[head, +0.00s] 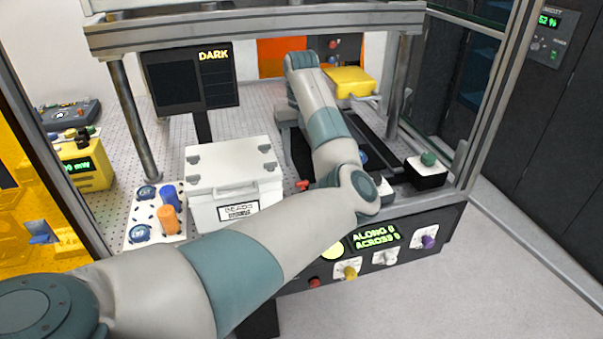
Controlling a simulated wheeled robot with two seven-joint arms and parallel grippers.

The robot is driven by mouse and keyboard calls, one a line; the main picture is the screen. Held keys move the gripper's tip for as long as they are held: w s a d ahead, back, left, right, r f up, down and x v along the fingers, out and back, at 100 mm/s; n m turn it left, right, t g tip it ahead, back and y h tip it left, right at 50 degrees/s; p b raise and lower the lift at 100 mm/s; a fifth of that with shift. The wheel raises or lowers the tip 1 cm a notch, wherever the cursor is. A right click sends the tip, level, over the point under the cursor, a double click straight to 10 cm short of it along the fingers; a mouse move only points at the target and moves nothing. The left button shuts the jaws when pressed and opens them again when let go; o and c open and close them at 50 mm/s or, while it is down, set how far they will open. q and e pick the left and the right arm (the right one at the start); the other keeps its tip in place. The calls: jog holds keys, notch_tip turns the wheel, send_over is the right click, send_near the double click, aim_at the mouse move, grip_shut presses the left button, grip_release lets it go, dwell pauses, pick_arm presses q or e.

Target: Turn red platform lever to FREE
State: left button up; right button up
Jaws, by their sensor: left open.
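A small red lever (303,184) shows at the right end of the white case, low beside my forearm. A red knob (314,283) also sits on the front panel (440,238). I cannot read a FREE mark by either one. My left arm reaches across the bench and bends back at the far end. My right gripper is out of view.
The white case (229,180) stands left of my forearm. A dark screen (193,82) reads DARK. A black box with a green knob (427,168) stands at right. Metal posts (135,120) and a top beam frame the bench. Yellow, white and purple knobs line the front panel.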

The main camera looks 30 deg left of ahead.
aim_at(301, 182)
pick_arm(q)
notch_tip(301, 182, down, 6)
jog(key=shift+f+p, duration=0.25)
jog(key=shift+p, duration=0.9)
jog(key=shift+f, duration=0.7)
jog(key=c, duration=1)
jog(key=shift+c, duration=0.2)
